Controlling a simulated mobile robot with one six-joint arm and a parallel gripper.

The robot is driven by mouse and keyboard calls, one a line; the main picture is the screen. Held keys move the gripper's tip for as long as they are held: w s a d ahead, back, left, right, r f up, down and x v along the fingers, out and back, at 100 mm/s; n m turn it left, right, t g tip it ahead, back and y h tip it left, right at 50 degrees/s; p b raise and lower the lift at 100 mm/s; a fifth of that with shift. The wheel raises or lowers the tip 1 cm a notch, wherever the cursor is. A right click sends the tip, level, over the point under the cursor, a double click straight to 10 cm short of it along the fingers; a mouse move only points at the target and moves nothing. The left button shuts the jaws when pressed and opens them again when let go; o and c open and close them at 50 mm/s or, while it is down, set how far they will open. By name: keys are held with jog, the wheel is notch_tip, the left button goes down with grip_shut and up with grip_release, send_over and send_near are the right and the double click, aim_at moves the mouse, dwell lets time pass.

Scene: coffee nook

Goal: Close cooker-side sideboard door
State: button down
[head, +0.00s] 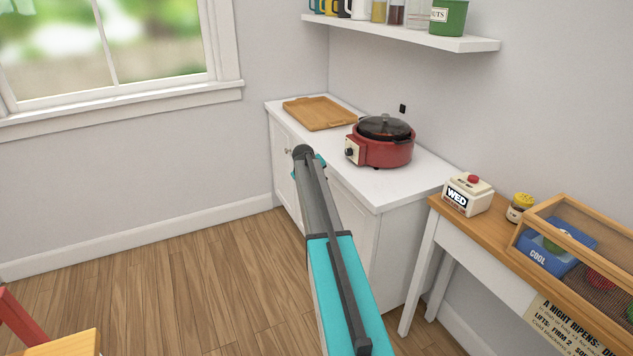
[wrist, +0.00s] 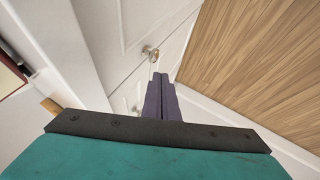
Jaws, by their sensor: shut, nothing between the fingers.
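The white sideboard (head: 418,212) stands against the wall, with a red cooker (head: 384,150) on its top. Its far door (head: 283,155) has a small knob and looks shut. The cooker-side door (head: 352,215) is partly hidden behind my arm; what shows looks about in line with the front, but I cannot tell whether a small gap is left. In the wrist view, white door panels with a round knob (wrist: 150,52) lie ahead, and a second knob shows lower down. My gripper (wrist: 161,78) is shut and empty, close to the door fronts; contact is unclear.
A wooden tray (head: 319,113) lies on the sideboard's far end. A wooden-topped table (head: 483,228) with a calendar block, a jar and a mesh-sided crate stands to the right. A shelf (head: 405,34) hangs above. The wooden floor (head: 180,270) left of the sideboard is clear.

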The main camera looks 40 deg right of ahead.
jog(key=s+a+r, duration=0.2)
jog(key=a+r, duration=0.5)
jog(key=r, duration=0.1)
jog(key=shift+s+a, duration=0.2)
jog(key=shift+s, duration=0.15)
dwell(0.4)
